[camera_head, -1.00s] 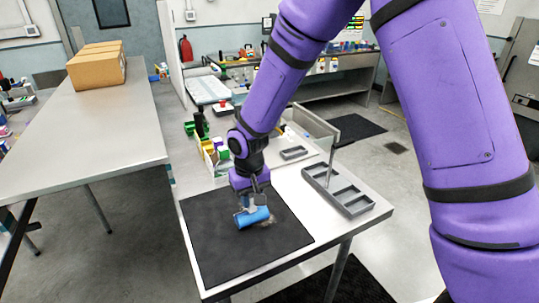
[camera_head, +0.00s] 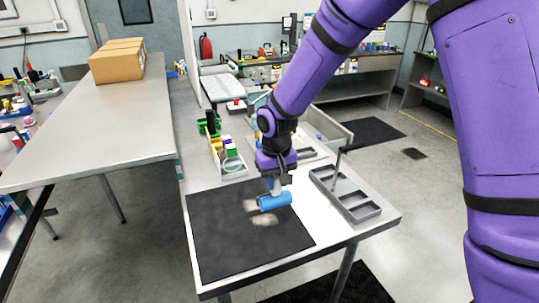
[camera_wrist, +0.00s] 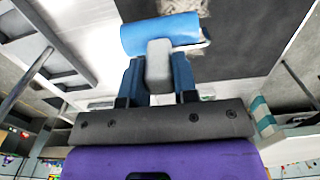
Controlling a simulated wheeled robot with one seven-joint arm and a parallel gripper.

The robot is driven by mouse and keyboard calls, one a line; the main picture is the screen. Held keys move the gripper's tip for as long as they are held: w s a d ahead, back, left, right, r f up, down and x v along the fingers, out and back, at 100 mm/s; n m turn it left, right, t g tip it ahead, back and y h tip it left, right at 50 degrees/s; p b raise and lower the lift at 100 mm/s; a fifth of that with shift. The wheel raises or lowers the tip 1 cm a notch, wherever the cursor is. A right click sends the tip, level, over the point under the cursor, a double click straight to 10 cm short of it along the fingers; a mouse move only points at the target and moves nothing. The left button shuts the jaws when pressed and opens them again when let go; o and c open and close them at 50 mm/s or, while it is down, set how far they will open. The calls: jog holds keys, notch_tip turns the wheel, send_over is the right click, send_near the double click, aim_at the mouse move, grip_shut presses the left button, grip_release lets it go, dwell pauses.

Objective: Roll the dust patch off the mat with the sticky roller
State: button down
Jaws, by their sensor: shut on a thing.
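The blue sticky roller (camera_head: 275,201) is over the right part of the black mat (camera_head: 225,245), by the mat's back right edge. My gripper (camera_head: 273,184) is shut on the roller's grey handle; the wrist view shows the handle (camera_wrist: 159,62) between the two blue fingers (camera_wrist: 158,80). The roller's blue cylinder also shows in the wrist view (camera_wrist: 160,34). The pale dust patch (camera_head: 262,217) lies on the mat just below and left of the roller, partly hidden by it. I cannot tell whether the roller touches the mat.
A grey compartment tray (camera_head: 362,209) stands right of the mat on the white table. A box of bottles and small items (camera_head: 227,158) stands behind the mat. A long steel table (camera_head: 75,130) with a cardboard box (camera_head: 117,62) is at the left.

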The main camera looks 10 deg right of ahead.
jog(key=shift+r, duration=2.45)
